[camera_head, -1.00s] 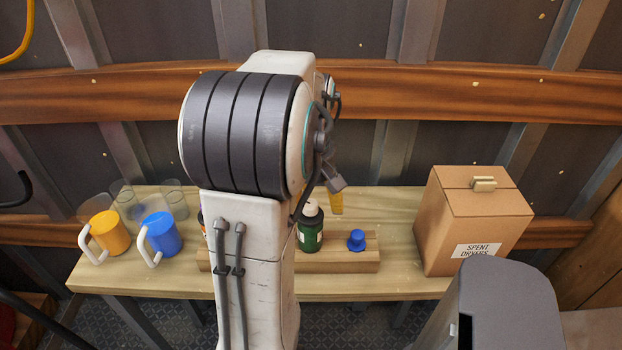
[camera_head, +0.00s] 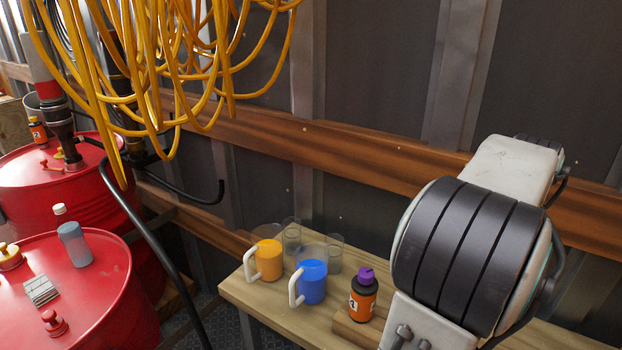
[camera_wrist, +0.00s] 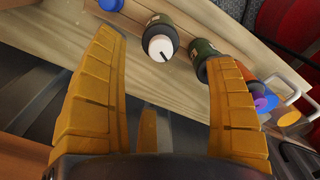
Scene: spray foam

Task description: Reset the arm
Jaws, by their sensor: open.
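Beyond the fingertips, a green bottle with a white cap (camera_wrist: 160,38) and a second dark green bottle (camera_wrist: 207,55) stand on the wooden bench. My gripper is out of sight in the head view, where my pale arm with its dark banded joint fills the right side.
The bench (camera_head: 262,303) holds an orange mug (camera_head: 269,260), a blue mug (camera_head: 312,283), clear glasses (camera_head: 334,252) and an orange bottle with a purple cap (camera_head: 362,298). Red drums (camera_head: 110,290) stand at left. Yellow hoses (camera_head: 180,60) hang above; a black hose (camera_head: 150,235) crosses between.

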